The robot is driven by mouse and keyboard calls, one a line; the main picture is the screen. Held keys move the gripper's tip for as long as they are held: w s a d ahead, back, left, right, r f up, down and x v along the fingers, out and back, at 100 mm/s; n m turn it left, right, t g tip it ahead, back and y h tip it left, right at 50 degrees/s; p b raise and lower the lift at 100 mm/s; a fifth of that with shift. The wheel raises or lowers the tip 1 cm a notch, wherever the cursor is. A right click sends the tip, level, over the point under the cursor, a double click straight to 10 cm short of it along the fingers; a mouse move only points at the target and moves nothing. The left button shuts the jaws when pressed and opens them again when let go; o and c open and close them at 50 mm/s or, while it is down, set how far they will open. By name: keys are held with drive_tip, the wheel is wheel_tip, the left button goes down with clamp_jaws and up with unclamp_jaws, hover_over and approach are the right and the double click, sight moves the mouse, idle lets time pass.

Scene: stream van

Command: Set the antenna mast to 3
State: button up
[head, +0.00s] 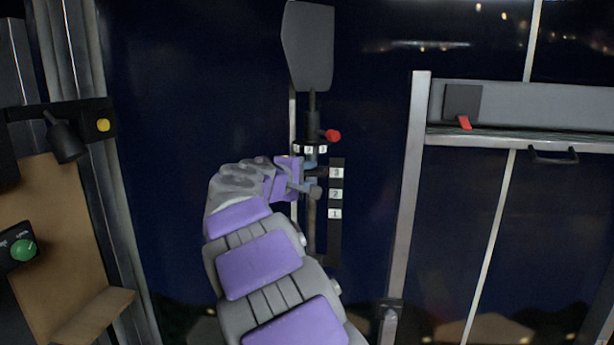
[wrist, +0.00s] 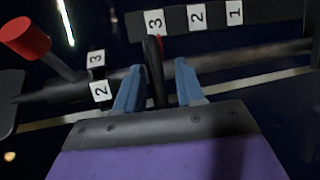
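The antenna mast is a dark vertical pole with a grey panel (head: 308,45) on top. Beside it stands a black scale strip (head: 335,236) numbered 3, 2, 1 from top down; it also shows in the wrist view (wrist: 216,17). A dark peg with a red mark (wrist: 154,70) on the mast lines up with the 3. My gripper (head: 312,178) is at the mast at about that height. In the wrist view my gripper's blue fingers (wrist: 160,80) stand apart on either side of the peg, with a visible gap at the right finger.
A red knob (head: 333,135) sticks out above my gripper, by a collar (head: 311,149) with its own number labels. A metal frame with a shelf and a red lever (head: 464,122) stands to the right. A yellow button (head: 103,125) and a green dial (head: 23,250) are at left.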

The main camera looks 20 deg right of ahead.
drive_tip(key=shift+a, duration=0.1)
drive_tip(key=b+v, duration=0.2)
drive_tip(key=v, duration=1.5)
drive_tip(key=shift+b, duration=0.3)
drive_tip(key=shift+a, duration=0.1)
drive_tip(key=s+d+f+m+g+y+b, duration=0.1)
drive_tip(key=s+d+f+g+y+b, duration=0.15)
drive_tip(key=s+f, duration=0.45)
drive_tip(key=s+d+f+m+g+y+b, duration=0.1)
drive_tip(key=s+d+f+m+b, duration=0.2)
drive_tip(key=f, duration=0.8)
drive_tip(key=s+d+f+g+y+b, duration=0.1)
drive_tip(key=s+d+f+g+b, duration=0.2)
drive_tip(key=s+f, duration=0.45)
drive_tip(key=s+a+f+m+g+y+b, duration=0.1)
drive_tip(key=s+a+f+y+b, duration=0.2)
drive_tip(key=s+f, duration=0.4)
drive_tip(key=s+a+f+m+g+y+b, duration=0.1)
drive_tip(key=s+a+f+y+b, duration=0.2)
drive_tip(key=f, duration=1)
drive_tip(key=s+a+f+m+g+y+b, duration=0.1)
drive_tip(key=s+a+f+b, duration=0.4)
drive_tip(key=s+f, duration=0.5)
drive_tip(key=s+a+g+y, duration=0.1)
drive_tip(key=s+a+y, duration=0.1)
drive_tip(key=s, duration=0.1)
drive_tip(key=shift+s+m+b, duration=0.2)
drive_tip(key=shift+m+b, duration=0.1)
drive_tip(key=shift+b, duration=0.1)
drive_tip(key=shift+f, duration=0.1)
